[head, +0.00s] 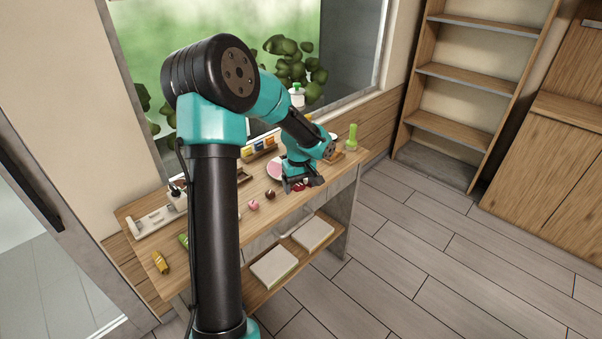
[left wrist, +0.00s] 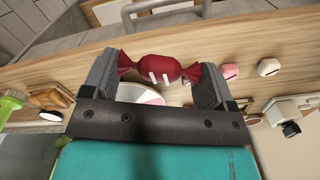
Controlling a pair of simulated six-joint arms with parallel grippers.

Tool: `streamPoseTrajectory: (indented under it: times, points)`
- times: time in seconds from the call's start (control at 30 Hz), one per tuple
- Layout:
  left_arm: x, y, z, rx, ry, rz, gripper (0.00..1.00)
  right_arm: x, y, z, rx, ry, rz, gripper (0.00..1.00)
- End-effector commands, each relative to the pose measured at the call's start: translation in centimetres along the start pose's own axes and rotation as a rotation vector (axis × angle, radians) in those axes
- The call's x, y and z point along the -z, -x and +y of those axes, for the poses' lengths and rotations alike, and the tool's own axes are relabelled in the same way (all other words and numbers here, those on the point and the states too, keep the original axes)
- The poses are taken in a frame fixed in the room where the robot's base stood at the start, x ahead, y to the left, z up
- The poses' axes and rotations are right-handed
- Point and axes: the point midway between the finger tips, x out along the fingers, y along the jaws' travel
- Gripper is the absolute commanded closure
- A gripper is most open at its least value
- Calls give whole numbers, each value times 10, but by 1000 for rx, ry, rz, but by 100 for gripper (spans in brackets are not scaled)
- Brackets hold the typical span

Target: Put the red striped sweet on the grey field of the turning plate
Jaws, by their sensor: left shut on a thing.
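My left gripper (head: 302,186) is shut on the red striped sweet (left wrist: 152,68), which has twisted ends and white stripes. The sweet lies crosswise between the two fingers in the left wrist view and shows as a small red patch in the head view (head: 298,187). The turning plate (left wrist: 142,94) is partly hidden behind the sweet and the gripper. A pink part of the plate (head: 273,170) shows left of my gripper in the head view. I cannot make out its grey field clearly. My right gripper is not in view.
A pink sweet (head: 253,204) and a dark brown sweet (head: 270,194) lie near the table's front edge. A green bottle (head: 351,138) stands at the table's far right end. A yellow object (head: 160,262) lies at the near left end. Two pale pads (head: 274,267) lie on the lower shelf.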

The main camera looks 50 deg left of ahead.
Motion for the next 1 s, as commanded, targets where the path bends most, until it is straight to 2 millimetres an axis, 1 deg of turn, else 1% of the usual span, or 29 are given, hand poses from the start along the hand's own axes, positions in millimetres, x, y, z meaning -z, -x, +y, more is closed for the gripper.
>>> streamPoseTrajectory:
  times: [0.07, 0.17, 0.5, 0.8, 0.9, 1.0]
  points:
    - [4, -1, 2, 0, 1, 0, 43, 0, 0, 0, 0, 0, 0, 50]
    - [16, -2, 6, 0, 2, 1, 43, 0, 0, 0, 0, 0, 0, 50]
    - [76, -9, 29, -1, 2, 0, 43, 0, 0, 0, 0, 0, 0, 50]
    - [124, -13, 47, 0, 1, 0, 43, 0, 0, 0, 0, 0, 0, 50]
    - [136, -14, 52, 0, 1, 1, 43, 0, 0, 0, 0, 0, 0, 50]
    - [142, -15, 54, 0, -1, 0, 43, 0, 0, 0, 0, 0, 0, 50]
